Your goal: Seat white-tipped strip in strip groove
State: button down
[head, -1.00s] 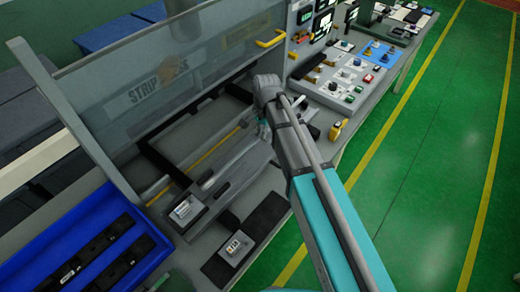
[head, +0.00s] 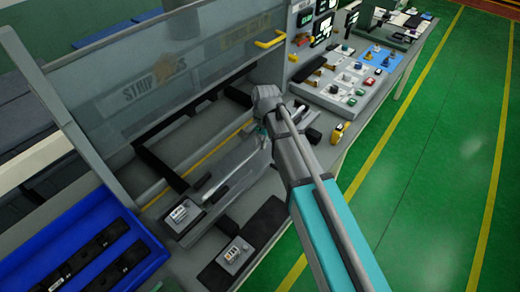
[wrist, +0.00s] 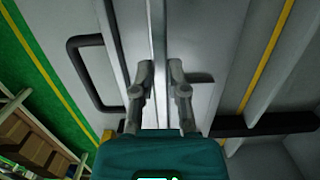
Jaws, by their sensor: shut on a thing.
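A thin pale strip (wrist: 158,40) runs up the middle of the wrist view, between the two fingers of my gripper (wrist: 160,75). The fingers are closed on it from both sides. Below it lies a long grey fixture (wrist: 200,40) with lengthwise edges; I cannot tell whether the strip touches a groove. In the head view my gripper (head: 262,132) is low over the right part of the bench fixture, partly hidden by my arm. A thin light line (head: 228,181) runs from there toward the lower left. The white tip cannot be made out clearly.
A blue tray (head: 150,245) with black parts stands at the lower left. A clear guard panel (head: 165,85) stands behind the bench. Two small control boxes (head: 183,213) (head: 236,254) sit near the front. A black handle (wrist: 88,75) lies left of the fingers. Controls (head: 350,82) crowd the right.

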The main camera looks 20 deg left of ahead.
aim_at(260, 155)
jog(key=shift+f+b, duration=1.7)
jog(key=shift+f, duration=0.1)
jog(key=shift+f, duration=0.1)
jog(key=c, duration=0.7)
grip_release()
jog(key=shift+o, duration=0.2)
notch_tip(260, 155, up, 12)
jog(key=w+p, duration=0.1)
jog(key=p, duration=1.1)
jog(key=shift+w+d, duration=0.15)
jog(key=shift+d, duration=0.15)
